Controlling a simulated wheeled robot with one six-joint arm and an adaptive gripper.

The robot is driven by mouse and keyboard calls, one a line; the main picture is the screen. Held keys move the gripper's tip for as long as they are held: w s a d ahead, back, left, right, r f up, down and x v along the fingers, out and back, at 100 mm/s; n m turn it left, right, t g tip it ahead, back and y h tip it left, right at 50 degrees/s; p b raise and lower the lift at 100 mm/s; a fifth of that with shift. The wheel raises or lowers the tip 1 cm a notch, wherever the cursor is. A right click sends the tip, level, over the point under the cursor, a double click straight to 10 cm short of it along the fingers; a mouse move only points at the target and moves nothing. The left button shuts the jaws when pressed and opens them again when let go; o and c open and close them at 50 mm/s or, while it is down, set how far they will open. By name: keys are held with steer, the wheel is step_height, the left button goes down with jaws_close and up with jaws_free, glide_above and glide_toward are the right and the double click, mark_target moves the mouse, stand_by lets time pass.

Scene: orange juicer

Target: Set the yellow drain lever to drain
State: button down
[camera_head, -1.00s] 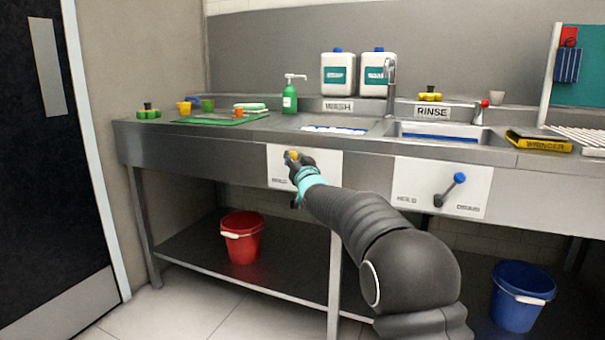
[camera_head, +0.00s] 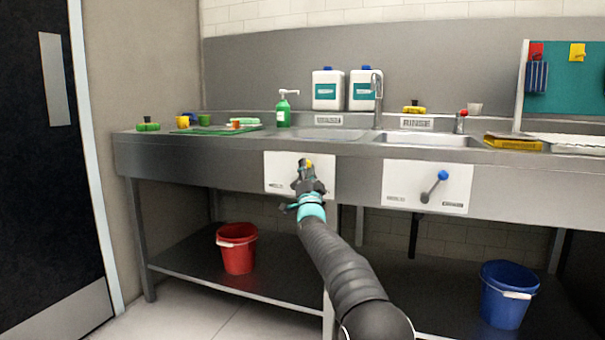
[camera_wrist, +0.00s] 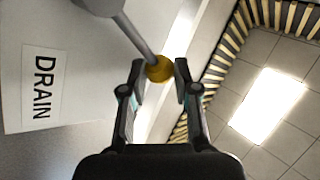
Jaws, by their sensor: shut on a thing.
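The yellow drain lever's round knob (camera_head: 309,163) shows in front of the white panel (camera_head: 282,172) under the left sink. In the wrist view, the yellow knob (camera_wrist: 160,69) sits between my two fingertips, at the end of a grey rod (camera_wrist: 138,38) that runs to a pivot at the upper left. My gripper (camera_wrist: 160,76) is shut on the knob; it also shows in the head view (camera_head: 307,175). The DRAIN label (camera_wrist: 42,88) is on the panel at the left of the wrist view. In the head view my gripper and arm hide much of the lever.
A second panel with a blue-knobbed lever (camera_head: 442,176) is to the right, under the rinse sink. A red bucket (camera_head: 238,250) stands on the lower shelf and a blue bucket (camera_head: 508,300) at the lower right. The counter edge is above my gripper.

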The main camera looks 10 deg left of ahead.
steer(key=shift+d+f+m+h, duration=0.1)
steer(key=shift+d+m+h, duration=0.15)
steer(key=shift+m+h, duration=0.2)
steer(key=c, duration=0.8)
jaws_free()
steer(key=shift+c, duration=0.2)
steer(key=shift+a, duration=0.1)
steer(key=shift+s+f, duration=0.1)
steer(key=v, duration=1.1)
steer(key=shift+s+f, duration=0.2)
steer(key=shift+f, duration=0.15)
